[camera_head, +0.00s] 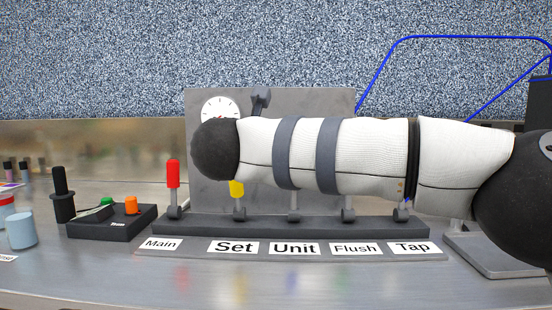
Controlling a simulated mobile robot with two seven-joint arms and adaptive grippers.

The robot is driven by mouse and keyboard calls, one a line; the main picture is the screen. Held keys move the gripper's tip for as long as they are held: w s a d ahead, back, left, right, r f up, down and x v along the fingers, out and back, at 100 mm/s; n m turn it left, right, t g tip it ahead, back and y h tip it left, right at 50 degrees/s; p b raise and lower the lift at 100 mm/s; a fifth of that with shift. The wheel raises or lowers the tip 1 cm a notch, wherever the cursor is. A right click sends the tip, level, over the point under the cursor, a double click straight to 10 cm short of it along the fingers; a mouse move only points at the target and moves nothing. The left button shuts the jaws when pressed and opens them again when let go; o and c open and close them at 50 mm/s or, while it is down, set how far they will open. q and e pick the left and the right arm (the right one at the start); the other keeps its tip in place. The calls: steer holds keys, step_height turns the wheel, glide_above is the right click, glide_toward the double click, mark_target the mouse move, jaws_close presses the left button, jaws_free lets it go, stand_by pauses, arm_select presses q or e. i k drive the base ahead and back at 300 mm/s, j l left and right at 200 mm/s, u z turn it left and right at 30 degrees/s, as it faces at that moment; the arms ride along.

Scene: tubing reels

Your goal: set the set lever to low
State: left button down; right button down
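The set lever (237,188) has a yellow handle and stands above the "Set" label (233,247). Only the lower part of its handle and its grey pivot show. My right arm comes in from the right and covers its top, so its full tilt is hidden. The dark rounded end of this arm part is just left of and above the lever. I cannot tell whether the arm touches it. No gripper fingers can be made out for my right arm. My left arm and gripper are not in view.
The red Main lever (173,174) stands upright at left. The Unit, Flush and Tap handles are hidden behind my arm; their pivots show. A round gauge (221,108) is on the grey panel (330,98). A black control box (115,222) stands left. The table front is clear.

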mark_target(236, 188)
steer(key=k+j, duration=0.15)
steer(key=k, duration=0.35)
steer(key=k+j, duration=0.1)
steer(key=k, duration=0.4)
